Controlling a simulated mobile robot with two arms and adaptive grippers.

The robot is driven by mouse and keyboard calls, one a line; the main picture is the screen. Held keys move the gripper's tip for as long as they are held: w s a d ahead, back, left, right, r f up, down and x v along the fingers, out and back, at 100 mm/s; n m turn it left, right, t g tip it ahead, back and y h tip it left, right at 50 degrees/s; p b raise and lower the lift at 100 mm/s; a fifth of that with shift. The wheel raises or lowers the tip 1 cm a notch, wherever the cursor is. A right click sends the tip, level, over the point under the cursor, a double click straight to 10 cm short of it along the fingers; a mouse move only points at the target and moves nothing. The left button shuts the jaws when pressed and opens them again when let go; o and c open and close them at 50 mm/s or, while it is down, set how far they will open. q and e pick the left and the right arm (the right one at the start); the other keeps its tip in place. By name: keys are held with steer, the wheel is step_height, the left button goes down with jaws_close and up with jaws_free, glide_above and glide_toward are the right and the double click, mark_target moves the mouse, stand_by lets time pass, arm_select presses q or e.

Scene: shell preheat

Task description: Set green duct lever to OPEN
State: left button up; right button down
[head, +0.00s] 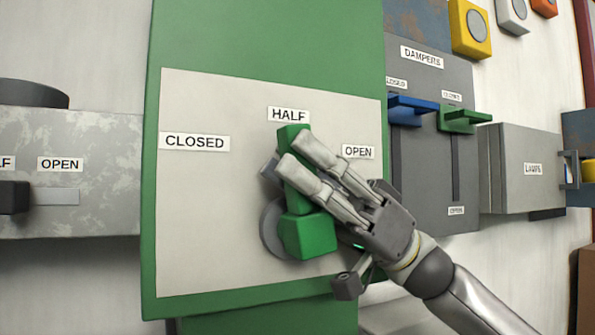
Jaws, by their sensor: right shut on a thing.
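The green duct lever (308,236) is on a pale plate (205,240) set in a green panel (265,40). Its bar points up, with its tip (291,135) just under the HALF label (289,115). The CLOSED label (194,142) is to the left and the OPEN label (358,152) to the right. My right gripper (298,170) comes in from the lower right and is shut on the lever's bar, its fingers covering part of it. My left gripper is not in view.
To the right is a grey DAMPERS panel (428,150) with a blue handle (412,108) and a green handle (464,118). A grey LAMPS box (510,150) is beyond it. At the left is a worn metal box (95,135) with a dark handle (14,197).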

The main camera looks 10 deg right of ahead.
steer(key=c, duration=1.2)
jaws_free()
steer(key=shift+d, duration=0.1)
steer(key=v, duration=1.2)
steer(key=shift+w, duration=0.1)
steer(key=shift+c, duration=0.2)
